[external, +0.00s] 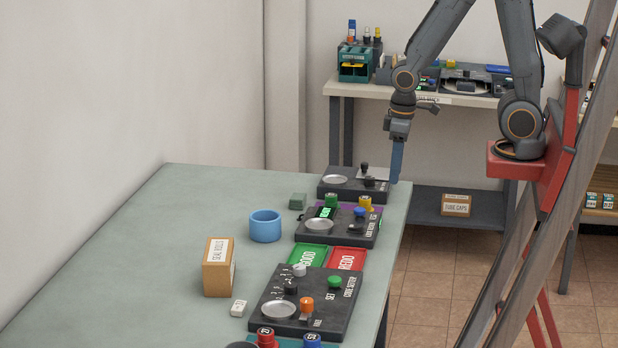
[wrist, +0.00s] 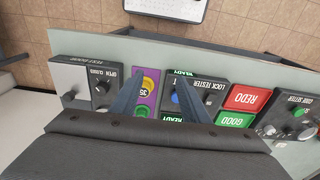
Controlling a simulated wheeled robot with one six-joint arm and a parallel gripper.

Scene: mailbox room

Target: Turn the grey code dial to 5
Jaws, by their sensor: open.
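The code setter panel (external: 262,317) is dark and stands at the near end of the bench in the external view. It carries a light grey knob (external: 299,270), a dark knob (external: 290,287), an orange button, a green button and a round metal plate. I cannot read any dial setting. In the wrist view the code setter (wrist: 283,108) is at the right edge, partly cut off. My gripper (external: 396,178) hangs pointing down at the far right bench edge, well away from this panel. Its fingers (wrist: 155,85) are apart with nothing between them.
The lock tester (external: 345,236) and another dark panel (external: 324,187) stand farther back. Green GOOD (external: 309,257) and red REDO (external: 346,260) trays lie between lock tester and code setter. A blue ring (external: 265,226) and a SEAL ROLLS box (external: 219,270) stand left. The bench's left side is mostly clear.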

